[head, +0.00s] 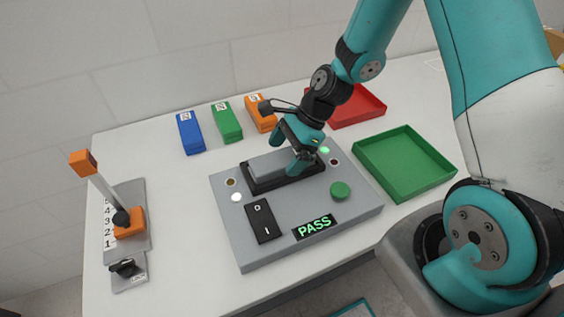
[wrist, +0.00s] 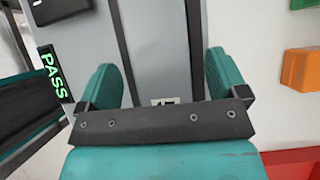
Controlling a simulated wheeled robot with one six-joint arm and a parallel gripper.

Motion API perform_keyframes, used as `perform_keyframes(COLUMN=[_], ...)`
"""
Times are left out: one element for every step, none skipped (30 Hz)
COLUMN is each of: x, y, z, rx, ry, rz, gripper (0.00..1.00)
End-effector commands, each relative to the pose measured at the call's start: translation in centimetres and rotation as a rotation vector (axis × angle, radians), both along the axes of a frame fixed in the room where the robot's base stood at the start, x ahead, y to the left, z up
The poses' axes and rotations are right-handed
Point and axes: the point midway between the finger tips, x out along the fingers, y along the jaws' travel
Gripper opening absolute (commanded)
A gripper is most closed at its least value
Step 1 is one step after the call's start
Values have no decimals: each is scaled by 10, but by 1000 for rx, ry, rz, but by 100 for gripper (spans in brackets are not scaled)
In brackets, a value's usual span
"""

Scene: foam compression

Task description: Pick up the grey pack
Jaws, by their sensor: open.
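The grey pack (head: 268,163) lies in a black-rimmed slot on top of the grey tester. My gripper (head: 298,158) is down over the right end of the pack and hides that part of it. In the wrist view the pack (wrist: 158,50) runs between the two teal fingers of my gripper (wrist: 163,80), with a small white label partly showing near my palm. The fingers are open, one on each side of the pack. Whether a finger touches it I cannot tell.
The tester (head: 235,245) has a lit green PASS display (head: 314,227), a black rocker switch (head: 263,220) and a green button (head: 340,190). Blue (head: 189,132), green (head: 227,122) and orange (head: 261,113) blocks stand behind. A green tray (head: 405,140) and red tray (head: 372,100) lie right. A lever device (head: 130,215) stands left.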

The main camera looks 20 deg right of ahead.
Motion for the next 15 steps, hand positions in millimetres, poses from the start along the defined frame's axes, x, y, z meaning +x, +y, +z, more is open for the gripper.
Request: perform_keyframes(x=[0,0,0,0,0,0,0,0,0,0,0,0,0,0,0], y=[0,0,0,0,0,0,0,0,0,0,0,0,0,0,0], z=[0,0,0,0,0,0,0,0,0,0,0,1,1,1,1], rx=[0,0,0,0,0,0,0,0,1,1,1,1,1,1,1], ry=[0,0,0,0,0,0,0,0,0,0,0,0,0,0,-1], rz=[0,0,0,0,0,0,0,0,0,0,0,0,0,0,1], gripper=[87,80,71,64,57,48,41,36,36,36,36,36,36,36,36])
